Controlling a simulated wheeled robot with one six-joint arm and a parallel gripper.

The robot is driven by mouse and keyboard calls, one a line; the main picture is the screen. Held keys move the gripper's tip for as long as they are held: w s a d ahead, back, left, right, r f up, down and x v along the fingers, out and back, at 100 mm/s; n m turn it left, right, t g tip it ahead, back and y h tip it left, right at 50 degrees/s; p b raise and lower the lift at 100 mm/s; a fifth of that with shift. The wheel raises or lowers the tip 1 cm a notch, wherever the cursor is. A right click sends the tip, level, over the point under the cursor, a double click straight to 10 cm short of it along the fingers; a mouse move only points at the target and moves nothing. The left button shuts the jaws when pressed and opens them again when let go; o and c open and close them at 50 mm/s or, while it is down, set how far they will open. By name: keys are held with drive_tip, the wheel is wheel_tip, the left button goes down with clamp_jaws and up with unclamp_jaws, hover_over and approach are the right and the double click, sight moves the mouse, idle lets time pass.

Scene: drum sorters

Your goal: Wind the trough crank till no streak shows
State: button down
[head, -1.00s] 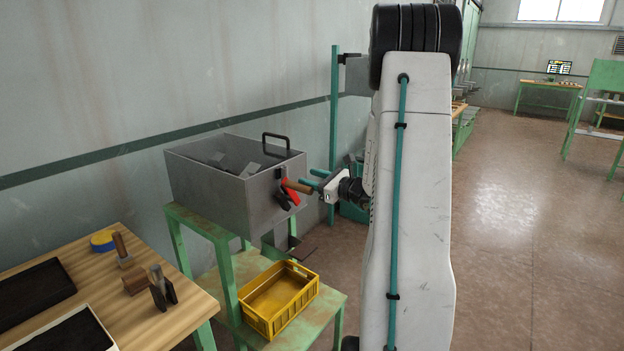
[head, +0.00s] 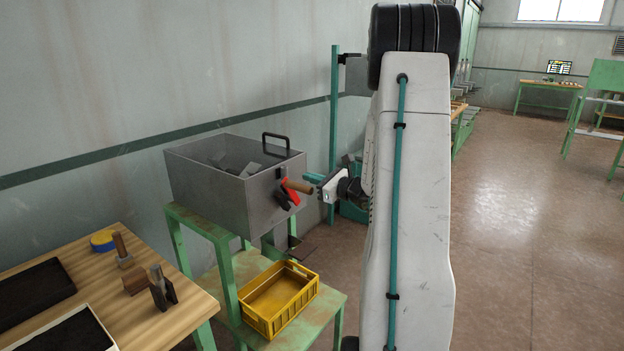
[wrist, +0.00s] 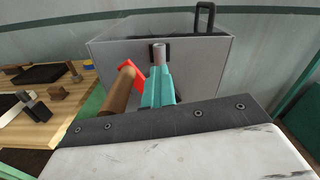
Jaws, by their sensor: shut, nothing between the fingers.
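The trough (head: 207,196) is a grey open-topped box on a green stand, with dark grey pieces inside. Its crank is on the end facing my arm: a red arm (head: 290,190) with a brown grip (head: 299,186). My gripper (head: 313,178) has teal fingers pressed together and empty, just beside the grip's outer end. In the wrist view the shut fingers (wrist: 160,80) point at the trough's end, right of the brown grip (wrist: 121,92) and red arm (wrist: 134,70). The grip is outside the fingers; I cannot tell whether they touch it. I cannot make out a streak.
A yellow crate (head: 278,304) stands on the lower green shelf below the trough. A wooden bench (head: 180,325) at left holds blocks, a blue-yellow roll (head: 103,240) and dark trays (head: 33,292). The wall is close behind the trough. Open floor (head: 510,230) lies to the right.

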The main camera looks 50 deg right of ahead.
drive_tip(key=c, duration=2.1)
unclamp_jaws()
drive_tip(key=shift+c, duration=0.2)
drive_tip(key=o, duration=0.9)
drive_tip(key=shift+s+d, duration=0.15)
drive_tip(key=shift+s, duration=1.8)
drive_tip(key=shift+s+d, duration=0.15)
drive_tip(key=shift+s, duration=1.75)
